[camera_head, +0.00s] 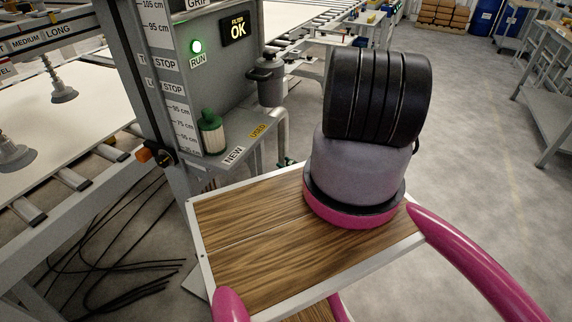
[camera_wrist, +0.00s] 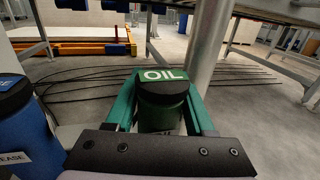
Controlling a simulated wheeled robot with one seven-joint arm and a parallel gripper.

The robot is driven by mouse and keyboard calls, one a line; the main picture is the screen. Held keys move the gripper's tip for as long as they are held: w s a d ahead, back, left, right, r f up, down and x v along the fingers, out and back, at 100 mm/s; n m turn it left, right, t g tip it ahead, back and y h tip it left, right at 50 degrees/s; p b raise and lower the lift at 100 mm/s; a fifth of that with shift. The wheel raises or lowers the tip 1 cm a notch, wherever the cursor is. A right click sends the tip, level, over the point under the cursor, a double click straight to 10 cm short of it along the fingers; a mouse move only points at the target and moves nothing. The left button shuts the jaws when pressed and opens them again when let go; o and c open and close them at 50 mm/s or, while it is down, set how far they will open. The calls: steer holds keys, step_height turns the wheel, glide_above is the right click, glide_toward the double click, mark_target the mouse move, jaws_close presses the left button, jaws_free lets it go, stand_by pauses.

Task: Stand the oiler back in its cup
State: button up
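In the wrist view a dark green bottle with a black cap, which I take for the oiler (camera_wrist: 162,100), stands in the lower middle. A green plate marked OIL (camera_wrist: 165,76) shows just behind its cap. Green bars run along both sides of the bottle, very close to it. The dark plate with screws at the bottom edge is part of my gripper (camera_wrist: 162,122). I cannot tell whether the bars press on the bottle. The bottle's lower part is hidden, and I cannot make out a cup. The head view does not show my gripper.
A blue container (camera_wrist: 22,125) with a black lid stands left of the bottle. Black cables (camera_wrist: 250,72) lie on the floor beyond, near a grey post (camera_wrist: 209,45). In the head view a green-capped bottle (camera_head: 210,132) stands on the NEW/USED shelf (camera_head: 246,143), near a grey pot (camera_head: 268,82).

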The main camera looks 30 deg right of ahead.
steer(key=shift+o, duration=1.2)
steer(key=shift+r, duration=0.15)
steer(key=v, duration=1.2)
